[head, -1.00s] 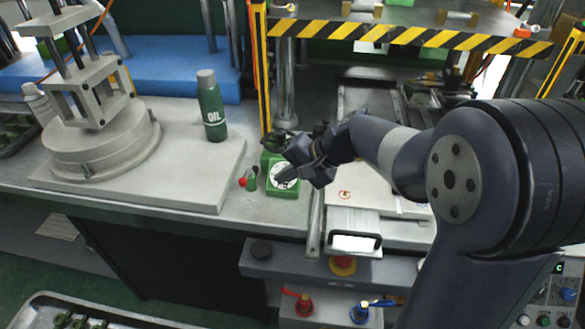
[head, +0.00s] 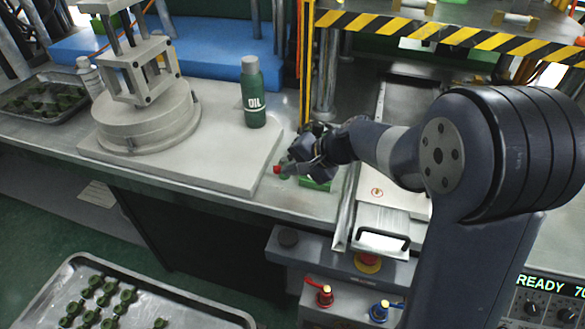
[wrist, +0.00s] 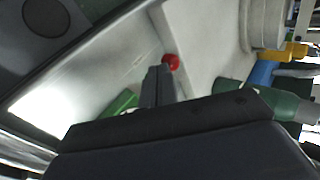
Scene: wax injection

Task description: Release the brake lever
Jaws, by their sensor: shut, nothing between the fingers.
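A small red knob (head: 277,169) shows beside the green box (head: 315,184) at the bench's front, by the grey plate's corner. I cannot tell for sure that this knob is the brake lever. The green box edge (wrist: 122,102) shows left of the fingers.
A green oil bottle (head: 253,95) stands behind on the grey plate (head: 225,160). A round metal fixture (head: 150,120) is to its left. A yellow post (head: 305,70) rises behind my gripper. Red (head: 324,296) and blue (head: 380,310) valves sit below the bench front.

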